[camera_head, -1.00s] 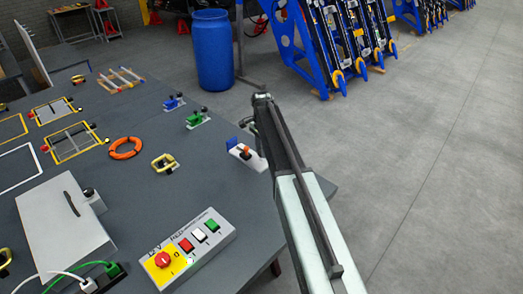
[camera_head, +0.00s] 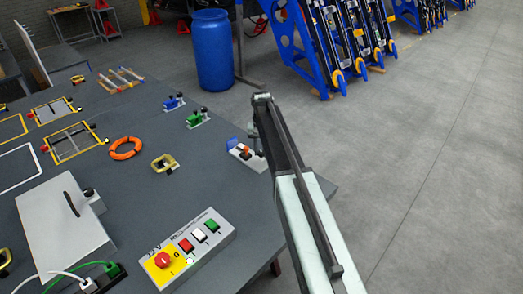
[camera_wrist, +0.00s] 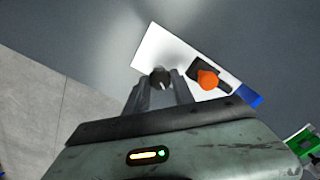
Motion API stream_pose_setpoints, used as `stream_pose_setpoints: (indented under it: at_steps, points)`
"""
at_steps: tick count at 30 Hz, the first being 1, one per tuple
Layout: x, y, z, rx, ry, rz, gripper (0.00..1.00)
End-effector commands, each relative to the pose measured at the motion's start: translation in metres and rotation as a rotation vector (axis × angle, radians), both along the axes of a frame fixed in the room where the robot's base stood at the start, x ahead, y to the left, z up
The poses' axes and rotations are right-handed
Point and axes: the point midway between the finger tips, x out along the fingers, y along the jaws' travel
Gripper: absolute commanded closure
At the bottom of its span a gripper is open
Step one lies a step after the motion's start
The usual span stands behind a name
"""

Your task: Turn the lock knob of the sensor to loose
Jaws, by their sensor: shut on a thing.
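The sensor is an orange piece (camera_wrist: 207,80) on a dark mount, standing on a white plate (camera_wrist: 152,48) with a blue end (camera_wrist: 249,96). The white plate also shows in the head view (camera_head: 246,159), near the table's right edge. A dark round lock knob (camera_wrist: 160,75) stands on the plate, left of the orange piece in the wrist view. My gripper (camera_wrist: 159,84) is over the plate, shut on the knob between its two fingertips. The fingers hide the knob's lower side. The knob's turn angle cannot be told.
A green device (camera_head: 196,119) and a blue device (camera_head: 173,102) stand farther back on the table. A control box (camera_head: 190,248) with a red button and an orange ring (camera_head: 125,148) lie to the left. A blue barrel (camera_head: 211,50) stands behind the table.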

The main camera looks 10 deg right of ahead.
Motion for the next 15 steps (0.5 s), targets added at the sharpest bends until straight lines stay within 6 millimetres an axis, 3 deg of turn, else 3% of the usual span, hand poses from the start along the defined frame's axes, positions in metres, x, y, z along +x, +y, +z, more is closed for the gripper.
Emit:
stream_pose_setpoints:
  at_steps: [15]
  points:
    - [-0.0002,0.0001,-0.0001,-0.001,0.000,0.418,1.00]
